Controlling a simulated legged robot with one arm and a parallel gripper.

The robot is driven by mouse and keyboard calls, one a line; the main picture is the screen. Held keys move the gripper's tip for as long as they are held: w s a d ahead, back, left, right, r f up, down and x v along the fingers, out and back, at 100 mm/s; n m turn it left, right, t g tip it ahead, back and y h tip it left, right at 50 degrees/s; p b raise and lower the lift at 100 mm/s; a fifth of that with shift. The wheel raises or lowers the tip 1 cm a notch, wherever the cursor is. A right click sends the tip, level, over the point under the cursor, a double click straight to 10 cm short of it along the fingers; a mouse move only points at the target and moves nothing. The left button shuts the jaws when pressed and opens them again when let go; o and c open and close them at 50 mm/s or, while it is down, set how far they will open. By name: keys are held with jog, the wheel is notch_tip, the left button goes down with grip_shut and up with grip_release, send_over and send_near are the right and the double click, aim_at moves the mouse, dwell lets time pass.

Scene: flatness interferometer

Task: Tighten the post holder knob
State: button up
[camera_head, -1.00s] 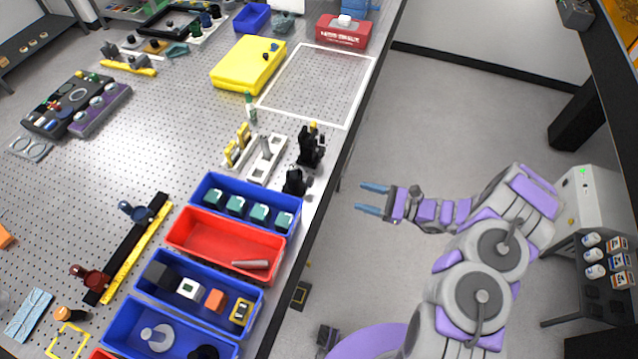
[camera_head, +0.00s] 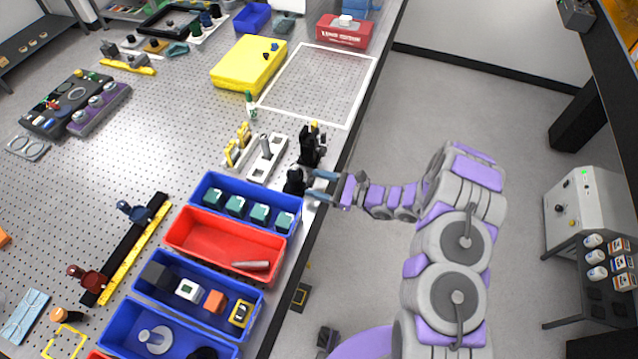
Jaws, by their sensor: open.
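My gripper (camera_head: 318,184) is open at the right edge of the perforated table, its two blue fingers pointing left. Its fingertips are close to a small black post holder (camera_head: 295,181); I cannot tell whether they touch it. A second, taller black holder (camera_head: 309,147) with a yellow top stands just behind it. Which part is the post holder knob is too small to tell for sure. A white base plate with a grey post (camera_head: 265,147) stands to the left of the black holders.
A blue bin (camera_head: 205,190) with several teal blocks and a red bin (camera_head: 190,243) with a grey rod stand in front of the holders. The perforated table (camera_head: 150,150) has a white-framed area (camera_head: 285,62) behind. Open floor (camera_head: 430,110) lies to the right.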

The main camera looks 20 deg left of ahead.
jog(key=c, duration=1)
jog(key=shift+c, duration=0.2)
